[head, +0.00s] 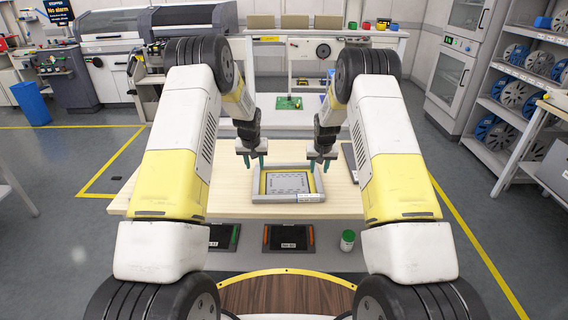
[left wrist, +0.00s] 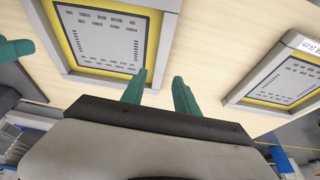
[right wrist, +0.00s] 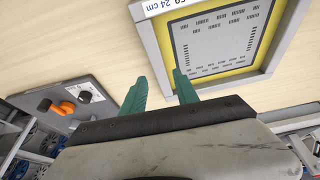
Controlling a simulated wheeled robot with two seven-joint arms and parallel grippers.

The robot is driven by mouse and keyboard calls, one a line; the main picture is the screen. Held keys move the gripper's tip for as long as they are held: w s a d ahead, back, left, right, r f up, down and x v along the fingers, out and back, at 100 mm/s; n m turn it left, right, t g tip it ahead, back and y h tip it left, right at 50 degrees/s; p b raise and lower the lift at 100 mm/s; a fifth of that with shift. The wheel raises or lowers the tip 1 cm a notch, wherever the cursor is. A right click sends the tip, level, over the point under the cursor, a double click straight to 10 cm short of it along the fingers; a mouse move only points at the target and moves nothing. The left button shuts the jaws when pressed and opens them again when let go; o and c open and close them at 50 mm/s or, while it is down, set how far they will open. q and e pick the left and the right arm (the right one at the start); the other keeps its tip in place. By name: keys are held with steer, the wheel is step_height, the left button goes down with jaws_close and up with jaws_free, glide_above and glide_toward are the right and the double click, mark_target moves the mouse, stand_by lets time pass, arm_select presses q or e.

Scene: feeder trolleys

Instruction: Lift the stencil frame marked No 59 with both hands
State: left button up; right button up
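The stencil frame (head: 257,187) lies flat on the pale wooden table, with a grey rim and a yellow inner border. Its label shows "59 24 cm", cut off at the top of the right wrist view (right wrist: 164,38). My left gripper (head: 254,162) is over its left rail, which also shows in the left wrist view (left wrist: 163,45). My right gripper (head: 318,164) is over its right rail. Both grippers are open, with each rail lined up between the fingertips in the wrist views. No contact is visible.
A second grey frame (left wrist: 253,80) lies beside it, its label hard to read; my left arm hides it in the head view. A grey panel with knobs (right wrist: 85,95) lies to the right. Dark cases (head: 289,238) and a green-lidded jar (head: 347,240) stand on the lower shelf.

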mark_target(317, 179)
steer(key=x, duration=0.4)
steer(key=shift+s, duration=0.15)
arm_select(q)
steer(key=shift+x, duration=3.3)
arm_select(e)
steer(key=shift+f, duration=0.1)
steer(key=shift+x, duration=1.65)
arm_select(q)
steer(key=shift+f, duration=0.15)
